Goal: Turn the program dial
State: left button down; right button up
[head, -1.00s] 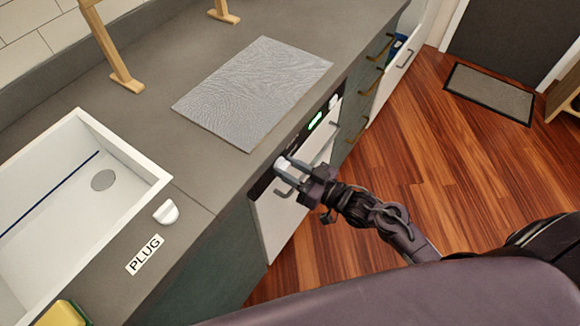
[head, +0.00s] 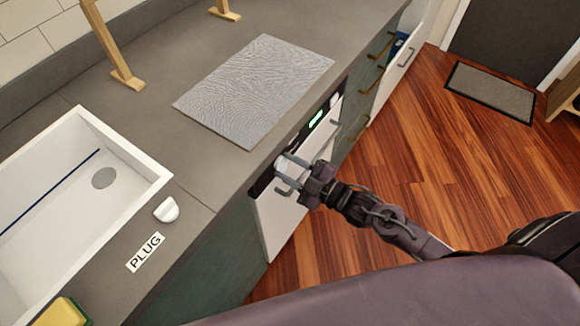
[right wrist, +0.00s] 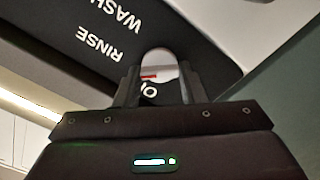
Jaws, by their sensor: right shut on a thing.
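The white program dial (right wrist: 158,60) sits on a dark control panel (right wrist: 105,42) and shows between my right gripper's fingers in the right wrist view. A small red mark shows on it. The words RINSE and WASH are printed on the panel, and part of another label shows between the fingers. My right gripper (right wrist: 157,82) is shut on the dial, one finger on each side. My left gripper is not in view.
A lit green display (head: 316,118) and a white knob (head: 334,101) lie farther along the appliance front. A grey mat (head: 255,88) lies on the counter. A sink (head: 150,160) and a PLUG label (head: 146,252) are at left.

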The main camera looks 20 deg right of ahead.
jog(key=n, duration=0.4)
jog(key=shift+f+n, duration=0.15)
jog(key=shift+n, duration=0.15)
jog(key=shift+n+b, duration=0.55)
jog(key=shift+n, duration=1.95)
jog(key=o, duration=1)
jog(key=shift+s, duration=0.15)
jog(key=v, duration=0.7)
jog(key=shift+s+d, duration=0.2)
jog(key=shift+s, duration=0.05)
